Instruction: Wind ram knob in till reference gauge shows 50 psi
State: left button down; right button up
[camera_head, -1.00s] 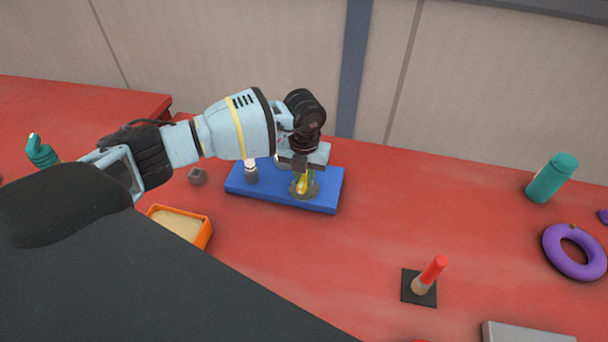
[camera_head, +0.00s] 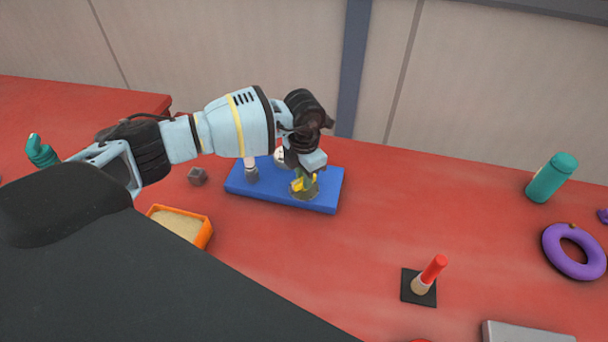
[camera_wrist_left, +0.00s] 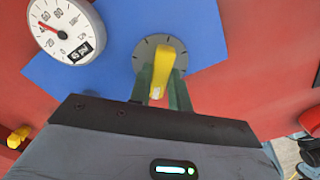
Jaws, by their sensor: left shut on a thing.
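A yellow knob (camera_wrist_left: 159,72) stands on a round grey marked dial (camera_wrist_left: 180,50) on a blue base plate (camera_wrist_left: 110,65). My left gripper (camera_wrist_left: 160,88) is shut on the knob, one dark green finger on each side. In the head view, my left gripper (camera_head: 304,178) reaches down over the plate (camera_head: 245,190), and the knob (camera_head: 297,185) is partly hidden. The white round gauge (camera_wrist_left: 62,28) is beside the knob, with a red needle toward its upper left. Its black psi label is tilted; I cannot read the figure surely. My right gripper is not in view.
A grey and white fitting (camera_head: 251,170) stands on the plate's left part. An orange tray (camera_head: 205,233) and grey nut (camera_head: 197,176) lie left. A red-topped peg (camera_head: 433,268), teal bottle (camera_head: 552,178) and purple ring (camera_head: 553,255) stand apart right. The red table between is clear.

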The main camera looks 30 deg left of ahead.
pick_arm(q)
jog(key=shift+m, duration=0.4)
jog(key=c, duration=1.3)
grip_release()
jog(key=shift+r, duration=0.1)
notch_tip(320, 180, up, 8)
jog(key=shift+f, duration=0.15)
